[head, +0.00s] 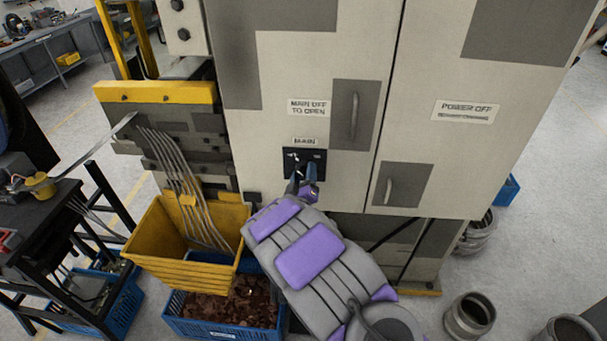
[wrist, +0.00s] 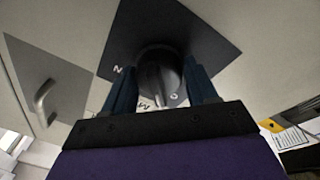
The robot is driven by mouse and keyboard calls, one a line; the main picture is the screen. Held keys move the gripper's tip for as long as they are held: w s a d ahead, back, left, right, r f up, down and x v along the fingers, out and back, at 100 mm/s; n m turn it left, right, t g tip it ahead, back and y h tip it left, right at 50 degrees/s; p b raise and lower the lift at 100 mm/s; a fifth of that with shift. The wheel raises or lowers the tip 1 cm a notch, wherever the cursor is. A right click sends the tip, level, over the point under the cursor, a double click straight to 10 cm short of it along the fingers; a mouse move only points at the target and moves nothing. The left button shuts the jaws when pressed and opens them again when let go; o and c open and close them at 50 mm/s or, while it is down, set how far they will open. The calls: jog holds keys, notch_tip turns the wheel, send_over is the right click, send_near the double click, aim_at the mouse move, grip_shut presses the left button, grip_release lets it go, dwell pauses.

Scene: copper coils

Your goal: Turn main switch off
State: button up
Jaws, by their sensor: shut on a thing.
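The main switch (head: 293,158) is a black plate under a "MAIN" label on the left door of the cabinet. In the wrist view it is a dark plate with a round black knob (wrist: 158,72) and white marks beside it. My gripper (head: 304,180) reaches up to the plate from below. In the wrist view its two blue fingers (wrist: 160,85) stand on either side of the knob and are shut on it. The knob is mostly hidden by my gripper in the head view. The exact switch position is hard to read.
The cabinet door (head: 290,75) has a handle (head: 354,117), and a second handle (head: 388,190) is on the right door. A yellow bin (head: 178,262) and a blue crate (head: 215,328) with brown material stand at lower left.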

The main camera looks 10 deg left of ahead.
jog(key=shift+a+r+n, duration=0.1)
jog(key=shift+r+n, duration=0.1)
jog(key=shift+n, duration=0.2)
jog(key=o, duration=0.7)
jog(key=shift+c, duration=0.2)
jog(key=o, duration=0.4)
jog(key=shift+a+f, duration=0.15)
jog(key=shift+a, duration=0.05)
jog(key=shift+d, duration=0.15)
jog(key=shift+s+f, duration=0.1)
jog(key=shift+s, duration=0.2)
jog(key=s, duration=0.5)
jog(key=s+f, duration=0.1)
jog(key=s, duration=0.5)
jog(key=s+f, duration=0.1)
jog(key=s, duration=0.4)
jog(key=shift+s+f, duration=0.15)
jog(key=shift+s, duration=0.1)
